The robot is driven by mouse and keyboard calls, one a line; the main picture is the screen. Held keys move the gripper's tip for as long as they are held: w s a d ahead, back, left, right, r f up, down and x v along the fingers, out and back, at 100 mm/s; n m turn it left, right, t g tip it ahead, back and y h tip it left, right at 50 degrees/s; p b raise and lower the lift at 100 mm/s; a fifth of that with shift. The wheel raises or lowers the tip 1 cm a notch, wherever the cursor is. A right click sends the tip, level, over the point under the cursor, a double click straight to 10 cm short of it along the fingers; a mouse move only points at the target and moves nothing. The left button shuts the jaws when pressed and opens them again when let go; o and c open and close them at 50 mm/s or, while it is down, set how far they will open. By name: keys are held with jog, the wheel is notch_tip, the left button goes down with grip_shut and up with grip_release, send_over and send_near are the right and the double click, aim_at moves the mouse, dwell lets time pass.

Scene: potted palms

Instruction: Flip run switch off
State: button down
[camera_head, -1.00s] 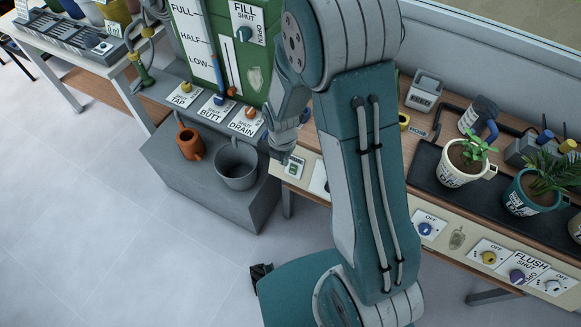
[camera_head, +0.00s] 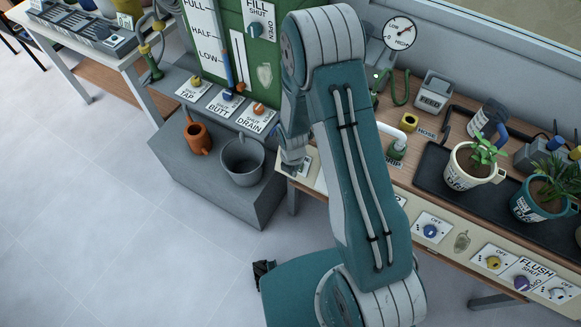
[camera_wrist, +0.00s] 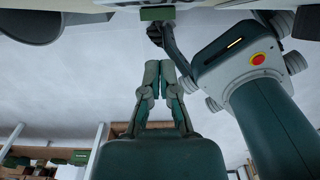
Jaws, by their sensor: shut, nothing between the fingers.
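A pale switch plate sits at the left end of the bench's front panel (camera_head: 411,206). In the head view my gripper (camera_head: 292,168) is in front of this plate and hides most of it, so the run switch and its position cannot be read there. In the wrist view a small green block (camera_wrist: 157,14) shows at the panel edge, at the top; it may be the switch. My gripper (camera_wrist: 160,66) is shut and empty, its fingertips together below that block in the picture. No contact between them is visible.
Knob plates marked OFF (camera_head: 431,229) and FLUSH (camera_head: 524,279) line the front panel to the right. Potted plants (camera_head: 470,166) stand on a dark tray. A grey bucket (camera_head: 242,161) and an orange watering can (camera_head: 197,135) stand on a grey step at left.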

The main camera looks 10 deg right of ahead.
jog(key=shift+w+d+f, duration=0.25)
jog(key=shift+w+d, duration=0.7)
jog(key=shift+w, duration=0.05)
jog(key=shift+w+d, duration=0.25)
jog(key=shift+w, duration=0.05)
